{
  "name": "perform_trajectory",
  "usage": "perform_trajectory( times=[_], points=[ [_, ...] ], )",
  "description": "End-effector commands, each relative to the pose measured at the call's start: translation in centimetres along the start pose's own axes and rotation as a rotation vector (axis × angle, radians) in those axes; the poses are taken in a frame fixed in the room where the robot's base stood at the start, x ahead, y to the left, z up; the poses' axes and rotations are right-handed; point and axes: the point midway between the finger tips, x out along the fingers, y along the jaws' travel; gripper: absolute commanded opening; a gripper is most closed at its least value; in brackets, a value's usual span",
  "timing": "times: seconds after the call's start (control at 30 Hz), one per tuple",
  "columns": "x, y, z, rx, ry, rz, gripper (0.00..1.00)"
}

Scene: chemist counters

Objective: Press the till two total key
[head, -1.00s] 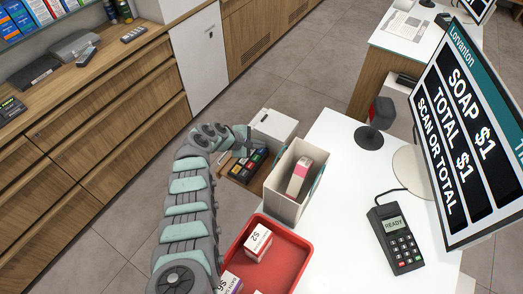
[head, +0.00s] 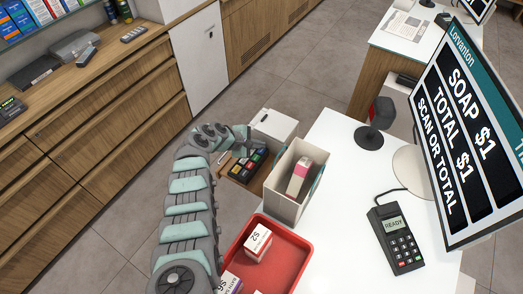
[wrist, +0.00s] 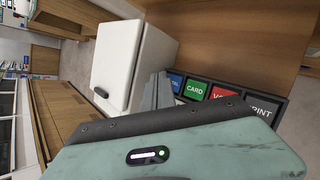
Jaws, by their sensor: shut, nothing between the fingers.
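A till key block (head: 249,163) sits on a wooden shelf beyond the white counter in the head view. In the wrist view its top row shows a blue key (wrist: 175,82) with its label partly hidden, a green CARD key (wrist: 196,90), a red key (wrist: 224,97) and a dark PRINT key (wrist: 262,107). My gripper (wrist: 157,92) is shut and empty, its grey fingertips right beside the blue key; I cannot tell whether they touch it. The till screen (head: 468,130) reads SOAP $1, TOTAL $1, SCAN OR TOTAL.
A white box-shaped unit (wrist: 130,60) stands close beside the keys. An open bin (head: 291,199) holding a pink-and-white box (head: 300,176), a red tray (head: 280,262) with small boxes and a card reader (head: 396,240) are on the counter (head: 345,170).

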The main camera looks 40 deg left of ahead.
Motion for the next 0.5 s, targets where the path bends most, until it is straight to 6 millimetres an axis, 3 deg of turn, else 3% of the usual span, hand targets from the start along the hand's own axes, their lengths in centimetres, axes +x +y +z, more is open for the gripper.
perform_trajectory(
  times=[0.5],
  points=[
    [0.59,-0.44,-0.41,0.0,0.0,0.0,0.0]
  ],
)
